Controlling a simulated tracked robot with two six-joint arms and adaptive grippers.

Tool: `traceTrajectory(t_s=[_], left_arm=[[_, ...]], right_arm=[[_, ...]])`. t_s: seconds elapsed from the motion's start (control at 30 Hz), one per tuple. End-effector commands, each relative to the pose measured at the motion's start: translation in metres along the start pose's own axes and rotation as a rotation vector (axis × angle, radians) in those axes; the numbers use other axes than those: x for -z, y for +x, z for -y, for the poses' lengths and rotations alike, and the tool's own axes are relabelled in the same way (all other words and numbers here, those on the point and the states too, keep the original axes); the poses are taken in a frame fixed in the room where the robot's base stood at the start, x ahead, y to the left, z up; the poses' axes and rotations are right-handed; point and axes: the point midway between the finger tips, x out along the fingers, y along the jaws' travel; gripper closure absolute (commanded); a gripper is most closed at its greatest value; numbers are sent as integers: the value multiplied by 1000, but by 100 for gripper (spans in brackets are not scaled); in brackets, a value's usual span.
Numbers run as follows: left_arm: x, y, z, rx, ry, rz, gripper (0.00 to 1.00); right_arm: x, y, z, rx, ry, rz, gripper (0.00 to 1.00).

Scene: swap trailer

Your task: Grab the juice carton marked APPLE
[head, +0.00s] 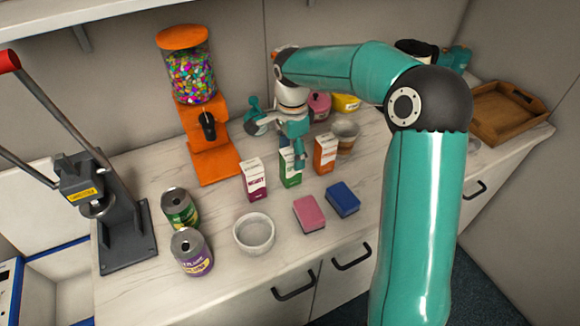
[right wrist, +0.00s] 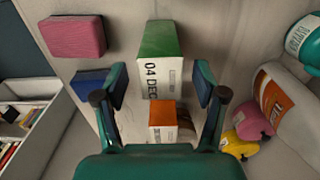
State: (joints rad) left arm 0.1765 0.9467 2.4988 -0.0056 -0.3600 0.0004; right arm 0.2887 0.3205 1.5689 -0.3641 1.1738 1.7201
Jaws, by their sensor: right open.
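Three small cartons stand upright on the counter: a purple-and-white one (head: 255,179), a green-and-white one (head: 290,178) and an orange-and-white one (head: 325,154). The word APPLE cannot be read on any of them. My right gripper (head: 278,136) is open, just above and behind the green carton, and partly hides it. In the right wrist view, the green carton (right wrist: 161,45) shows "04 DEC" and lies ahead of the open fingers (right wrist: 160,85), ungripped. The orange carton (right wrist: 163,113) shows lower between them. My left gripper is not in view.
A pink sponge (head: 309,214) and blue sponge (head: 343,199) lie in front of the cartons. A white bowl (head: 254,234), two cans, a candy dispenser (head: 210,140) and a press (head: 122,220) stand left. Pink and yellow items and a cup (head: 344,137) stand behind; a wooden tray (head: 503,113) lies right.

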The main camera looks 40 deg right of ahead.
Motion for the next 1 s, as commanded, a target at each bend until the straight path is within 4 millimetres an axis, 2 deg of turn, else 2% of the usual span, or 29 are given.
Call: traceTrajectory(t_s=[0.17,0.4,0.7,0.77,1.0], left_arm=[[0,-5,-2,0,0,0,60],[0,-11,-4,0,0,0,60],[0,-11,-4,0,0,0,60],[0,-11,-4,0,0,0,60],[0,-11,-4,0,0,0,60]], right_arm=[[-1,13,0,-4,0,-1,29],[-2,46,1,-4,0,0,29],[-2,53,2,1,0,0,29],[-2,53,2,1,0,0,36],[-2,53,2,1,0,0,76]])
